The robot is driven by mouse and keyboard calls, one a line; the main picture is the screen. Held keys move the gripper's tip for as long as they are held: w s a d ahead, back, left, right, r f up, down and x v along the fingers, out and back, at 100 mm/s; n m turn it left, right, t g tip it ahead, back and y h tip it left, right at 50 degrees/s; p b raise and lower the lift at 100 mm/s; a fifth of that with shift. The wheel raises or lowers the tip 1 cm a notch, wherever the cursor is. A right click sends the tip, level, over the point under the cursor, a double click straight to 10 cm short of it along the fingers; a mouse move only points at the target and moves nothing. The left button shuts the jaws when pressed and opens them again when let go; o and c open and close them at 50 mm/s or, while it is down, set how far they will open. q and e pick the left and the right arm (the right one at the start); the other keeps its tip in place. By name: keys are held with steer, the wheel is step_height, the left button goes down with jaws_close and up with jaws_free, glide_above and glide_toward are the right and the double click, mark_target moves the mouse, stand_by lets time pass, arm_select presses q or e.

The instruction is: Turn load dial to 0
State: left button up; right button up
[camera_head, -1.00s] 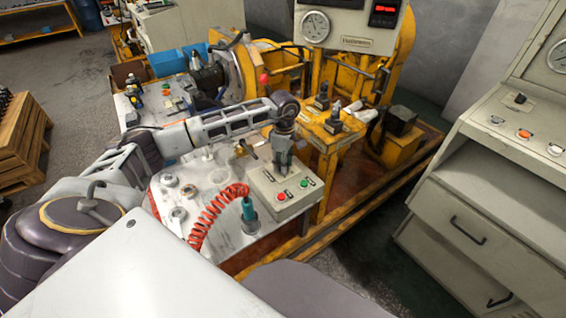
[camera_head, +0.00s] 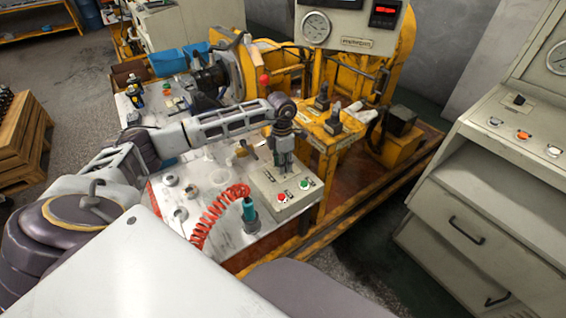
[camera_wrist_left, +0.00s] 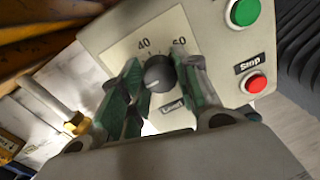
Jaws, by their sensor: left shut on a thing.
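The load dial (camera_wrist_left: 158,73) is a round dark knob on the grey control box (camera_head: 262,187). It shows in the left wrist view with a pale line on its lower-left part. The numbers 40 and 60 are readable on the plate around it, with the word Load below; other numbers are hidden behind the fingers. My left gripper (camera_head: 284,168) points down onto the box. In the left wrist view its green-grey fingers (camera_wrist_left: 158,82) stand on both sides of the dial, shut on it. My right gripper is not in view.
The box also bears a red stop button (camera_wrist_left: 256,84) and a green button (camera_wrist_left: 245,12). A red coiled hose with a teal handle (camera_head: 249,209) stands close by on the bench. A yellow frame (camera_head: 330,130) rises behind the box. A grey console (camera_head: 500,160) is at the right.

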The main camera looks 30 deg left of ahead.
arm_select(q)
steer(key=n, duration=0.3)
steer(key=shift+n+p, duration=0.35)
steer(key=shift+n, duration=1.25)
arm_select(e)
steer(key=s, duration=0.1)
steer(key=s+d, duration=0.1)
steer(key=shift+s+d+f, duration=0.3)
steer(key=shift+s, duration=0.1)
arm_select(q)
steer(key=o, duration=1)
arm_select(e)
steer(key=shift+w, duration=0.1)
arm_select(q)
steer(key=shift+a+r, duration=0.2)
steer(key=shift+r, duration=2.8)
steer(key=shift+a+r, duration=0.15)
steer(key=shift+r, duration=2.85)
steer(key=shift+f, duration=0.1)
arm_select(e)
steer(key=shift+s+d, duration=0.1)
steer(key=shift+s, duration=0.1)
